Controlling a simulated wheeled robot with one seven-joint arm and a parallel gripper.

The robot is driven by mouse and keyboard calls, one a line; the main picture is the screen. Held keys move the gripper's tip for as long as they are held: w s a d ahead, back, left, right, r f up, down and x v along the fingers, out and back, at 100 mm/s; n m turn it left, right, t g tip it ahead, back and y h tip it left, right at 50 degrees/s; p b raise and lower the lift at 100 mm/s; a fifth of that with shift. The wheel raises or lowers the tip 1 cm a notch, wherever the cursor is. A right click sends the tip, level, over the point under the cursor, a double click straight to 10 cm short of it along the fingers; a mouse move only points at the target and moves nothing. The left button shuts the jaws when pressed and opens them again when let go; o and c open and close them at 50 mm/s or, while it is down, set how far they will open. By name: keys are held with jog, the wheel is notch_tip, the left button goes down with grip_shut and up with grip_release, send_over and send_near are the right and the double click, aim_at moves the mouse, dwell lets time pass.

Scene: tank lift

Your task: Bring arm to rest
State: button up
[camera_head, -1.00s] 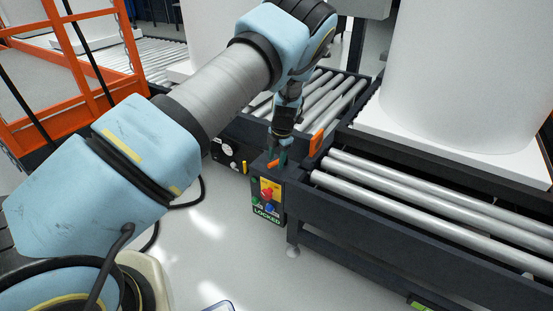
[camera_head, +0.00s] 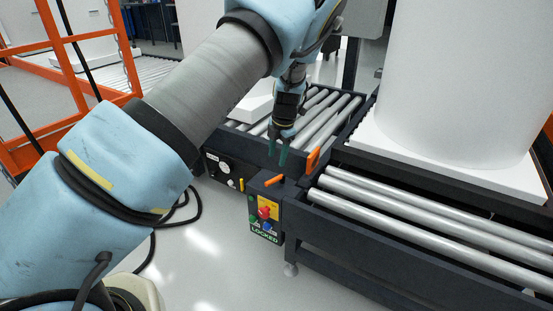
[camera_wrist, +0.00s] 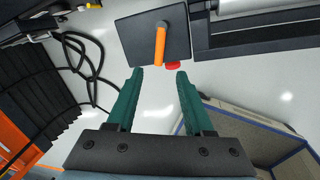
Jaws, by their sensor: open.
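My gripper (camera_head: 278,153) is open and empty, with dark green fingers pointing down, above the control box (camera_head: 268,190) at the conveyor corner. The box has a yellow panel with red, green and blue buttons and a "LOCKED" label. An orange lever (camera_head: 274,181) lies on top of the box, below and apart from the fingers. In the wrist view my fingers (camera_wrist: 158,80) are spread, and the orange lever (camera_wrist: 159,47) lies beyond their tips on the dark box top (camera_wrist: 130,33). A red button (camera_wrist: 173,66) shows at the box edge.
A roller conveyor (camera_head: 430,215) runs to the right, with a large white tank (camera_head: 460,80) on a white base behind it. An upright orange piece (camera_head: 313,160) stands at the conveyor corner. An orange frame (camera_head: 60,70) is at the left. Black cables (camera_head: 180,212) lie on the open floor.

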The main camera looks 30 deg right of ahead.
jog(key=shift+a, duration=0.1)
dwell(0.3)
jog(key=w+a+r+m+g, duration=0.1)
jog(key=a+r+m, duration=0.3)
jog(key=a, duration=0.7)
jog(key=w+a+r+m, duration=0.2)
jog(key=a+r+m, duration=0.15)
jog(key=a, duration=0.85)
jog(key=s+a+r+m+p, duration=0.1)
jog(key=s+a+r+m, duration=0.5)
jog(key=a, duration=0.4)
jog(key=s+a+r+m, duration=0.3)
jog(key=s+a+m, duration=0.5)
jog(key=s+a, duration=0.15)
notch_tip(320, 180, up, 16)
jog(key=p, duration=1.6)
jog(key=shift+w+a+f+h, duration=0.2)
jog(key=shift+w+a+h, duration=0.15)
jog(key=shift+w, duration=0.1)
